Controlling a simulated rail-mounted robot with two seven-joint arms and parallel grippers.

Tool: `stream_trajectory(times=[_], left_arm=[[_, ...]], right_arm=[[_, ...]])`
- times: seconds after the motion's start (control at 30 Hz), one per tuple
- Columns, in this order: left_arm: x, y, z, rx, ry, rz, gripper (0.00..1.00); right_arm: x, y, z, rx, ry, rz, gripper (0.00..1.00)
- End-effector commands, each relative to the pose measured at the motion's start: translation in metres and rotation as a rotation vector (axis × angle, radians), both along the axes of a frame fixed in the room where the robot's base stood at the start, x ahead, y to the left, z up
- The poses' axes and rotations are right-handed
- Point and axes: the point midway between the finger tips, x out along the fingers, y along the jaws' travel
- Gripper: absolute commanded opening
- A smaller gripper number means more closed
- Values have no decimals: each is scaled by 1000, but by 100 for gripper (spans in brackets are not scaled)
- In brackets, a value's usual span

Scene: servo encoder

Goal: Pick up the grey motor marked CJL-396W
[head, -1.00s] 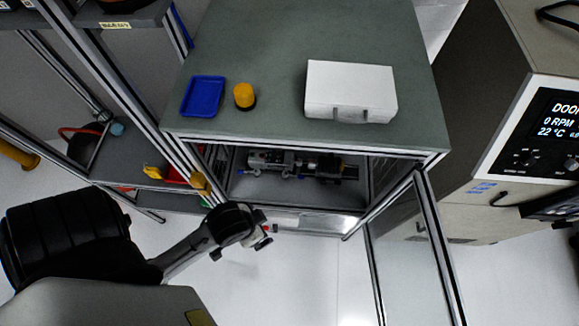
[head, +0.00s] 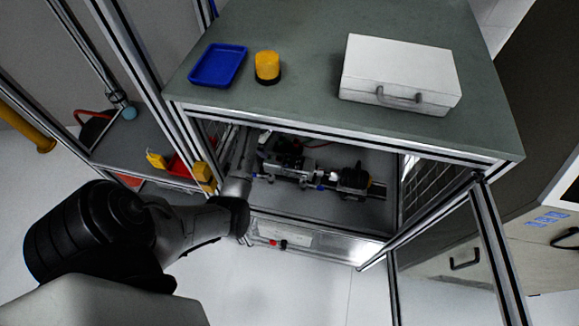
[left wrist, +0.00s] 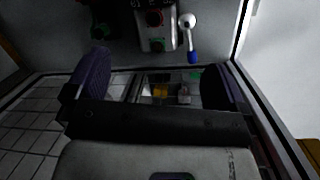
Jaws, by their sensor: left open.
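A rig of dark and grey motor-like parts sits on a rail inside the open cabinet, with a dark and silver unit (head: 287,150) at its left and a black unit (head: 354,179) at its right. No marking is legible, so I cannot tell which part is the CJL-396W motor. My left gripper (left wrist: 157,75) is open, its two purple-padded fingers wide apart with nothing seen held between them. In the head view my left arm reaches into the left side of the cabinet opening, beside the rig. The fingertips are not clear there. My right gripper is not in view.
The cabinet top holds a blue tray (head: 218,65), a yellow-and-black cylinder (head: 267,67) and a white case (head: 400,75). The cabinet's door (head: 488,240) stands open at right. Metal posts frame the opening. A shelf with yellow and red items (head: 177,165) is at left.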

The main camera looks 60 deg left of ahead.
Motion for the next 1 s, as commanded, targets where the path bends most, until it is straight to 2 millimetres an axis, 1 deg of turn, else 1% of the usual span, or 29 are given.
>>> stream_trajectory(times=[0.03,0.1,0.23,0.3,0.37,0.6,0.7,0.8,1.0], left_arm=[[7,3,0,-63,-14,77,100],[13,5,-1,-132,-22,161,100],[21,6,-3,-211,-31,251,100],[24,4,-9,-231,-31,270,100],[26,2,-17,-238,-31,277,100],[38,-8,-55,-236,-31,277,100],[42,-12,-68,-235,-32,277,100],[44,-14,-76,-234,-33,277,100],[46,-17,-83,-233,-32,276,100]], right_arm=[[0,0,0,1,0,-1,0],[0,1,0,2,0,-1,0],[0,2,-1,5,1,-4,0],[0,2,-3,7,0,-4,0],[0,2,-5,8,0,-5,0],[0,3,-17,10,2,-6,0],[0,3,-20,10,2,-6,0],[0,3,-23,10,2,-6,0],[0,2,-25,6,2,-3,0]])
